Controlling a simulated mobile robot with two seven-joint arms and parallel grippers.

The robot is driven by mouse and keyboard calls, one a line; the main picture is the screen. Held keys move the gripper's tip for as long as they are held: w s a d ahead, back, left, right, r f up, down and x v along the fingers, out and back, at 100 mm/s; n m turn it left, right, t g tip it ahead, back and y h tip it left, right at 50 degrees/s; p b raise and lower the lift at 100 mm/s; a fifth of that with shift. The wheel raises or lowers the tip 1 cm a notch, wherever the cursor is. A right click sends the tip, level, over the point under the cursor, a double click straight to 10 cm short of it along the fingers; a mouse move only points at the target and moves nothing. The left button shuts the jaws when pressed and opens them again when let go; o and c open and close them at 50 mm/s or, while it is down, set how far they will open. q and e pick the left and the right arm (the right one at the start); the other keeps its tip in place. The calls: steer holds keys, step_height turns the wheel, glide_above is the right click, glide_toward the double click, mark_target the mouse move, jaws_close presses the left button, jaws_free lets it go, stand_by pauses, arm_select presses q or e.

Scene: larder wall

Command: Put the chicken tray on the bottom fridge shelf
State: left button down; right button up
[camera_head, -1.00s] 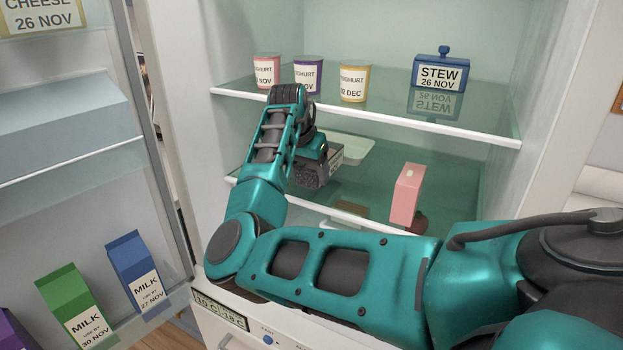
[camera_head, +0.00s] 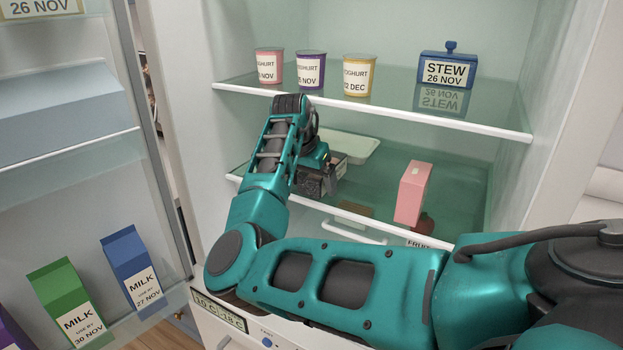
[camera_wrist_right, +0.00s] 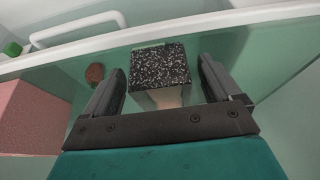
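A pale shallow tray (camera_head: 355,147) lies on the bottom shelf, partly hidden behind my right gripper. No label on it can be read, so I cannot confirm that it is the chicken tray. My right gripper (camera_head: 322,178) is low over the front left of that shelf. In the right wrist view, its two fingers (camera_wrist_right: 162,78) are apart. A dark speckled block (camera_wrist_right: 160,65) with a pale side shows between them, with thin gaps at both sides. I cannot tell what the block belongs to. My left gripper is not in view.
A pink carton (camera_head: 413,192) stands on the bottom shelf to the right. Yoghurt pots (camera_head: 311,69) and a blue stew box (camera_head: 446,70) stand on the shelf above. The open door with milk cartons (camera_head: 132,268) is at the left. The bottom shelf's back right is clear.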

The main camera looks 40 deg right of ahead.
steer(key=shift+r, duration=0.1)
steer(key=shift+r, duration=0.2)
steer(key=v, duration=1.2)
steer(key=shift+p, duration=0.3)
steer(key=shift+s, duration=0.1)
